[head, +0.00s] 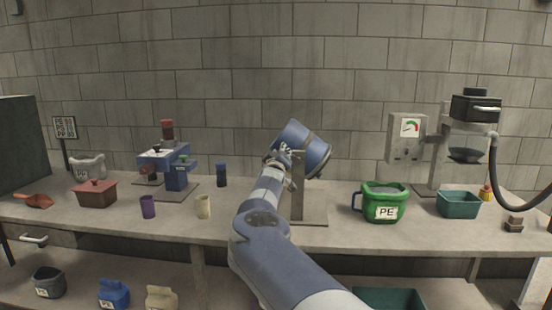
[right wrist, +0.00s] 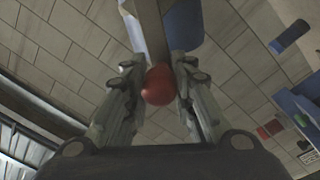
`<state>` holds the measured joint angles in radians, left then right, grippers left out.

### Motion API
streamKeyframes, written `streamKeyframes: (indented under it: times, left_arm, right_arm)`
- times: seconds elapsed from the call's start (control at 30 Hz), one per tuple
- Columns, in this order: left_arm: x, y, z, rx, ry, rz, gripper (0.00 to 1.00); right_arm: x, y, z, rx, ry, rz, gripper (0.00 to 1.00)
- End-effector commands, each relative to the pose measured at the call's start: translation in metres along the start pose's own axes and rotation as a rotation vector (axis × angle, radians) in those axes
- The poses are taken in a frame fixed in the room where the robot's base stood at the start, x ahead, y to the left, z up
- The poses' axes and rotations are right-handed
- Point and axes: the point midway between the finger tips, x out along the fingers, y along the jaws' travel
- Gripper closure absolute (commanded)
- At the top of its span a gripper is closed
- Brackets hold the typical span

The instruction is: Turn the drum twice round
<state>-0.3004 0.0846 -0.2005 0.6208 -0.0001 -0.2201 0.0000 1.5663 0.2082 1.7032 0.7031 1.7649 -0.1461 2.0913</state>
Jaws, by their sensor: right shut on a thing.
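The drum (head: 308,148) is a blue cylinder with a dark band, tilted on a grey stand (head: 309,205) at the middle of the bench. In the right wrist view part of the blue drum (right wrist: 184,25) shows at the top. A grey crank bar (right wrist: 151,35) runs down to a round red knob (right wrist: 158,86). My right gripper (head: 283,156) is at the drum's left side; the arm hides part of drum and stand. In the right wrist view its fingers (right wrist: 158,92) are shut on the red knob, one on each side. My left gripper is not in view.
A green PE jug (head: 382,205) and a teal bin (head: 458,204) stand right of the stand. A machine with a gauge box (head: 407,137) stands at the right.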

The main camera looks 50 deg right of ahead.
Motion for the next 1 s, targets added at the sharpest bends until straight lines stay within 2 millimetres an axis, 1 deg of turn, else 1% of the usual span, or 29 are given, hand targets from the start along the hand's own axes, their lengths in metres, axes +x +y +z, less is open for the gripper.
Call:
streamKeyframes:
  times: [0.03,0.1,0.23,0.37,0.6,0.73,0.87,1.0]
  left_arm:
    - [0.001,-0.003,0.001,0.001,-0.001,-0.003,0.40]
    - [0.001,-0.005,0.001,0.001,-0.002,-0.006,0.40]
    - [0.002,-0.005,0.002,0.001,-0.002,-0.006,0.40]
    - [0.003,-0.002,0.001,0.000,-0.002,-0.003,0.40]
    - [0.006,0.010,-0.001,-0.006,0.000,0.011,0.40]
    - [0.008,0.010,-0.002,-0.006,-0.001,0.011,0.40]
    - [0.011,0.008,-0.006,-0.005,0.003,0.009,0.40]
    - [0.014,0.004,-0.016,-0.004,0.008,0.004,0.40]
  right_arm:
    - [0.002,0.002,-0.003,0.020,0.005,0.001,1.00]
    - [0.004,0.004,-0.003,0.033,0.004,0.002,1.00]
    - [0.007,0.006,-0.003,0.055,0.003,0.004,1.00]
    - [0.008,0.008,-0.004,0.077,0.002,0.005,1.00]
    - [0.009,0.009,-0.005,0.105,0.001,0.006,1.00]
    - [0.009,0.010,-0.006,0.122,0.000,0.006,1.00]
    - [0.009,0.010,-0.006,0.136,0.000,0.006,1.00]
    - [0.009,0.010,-0.006,0.149,0.002,0.005,1.00]
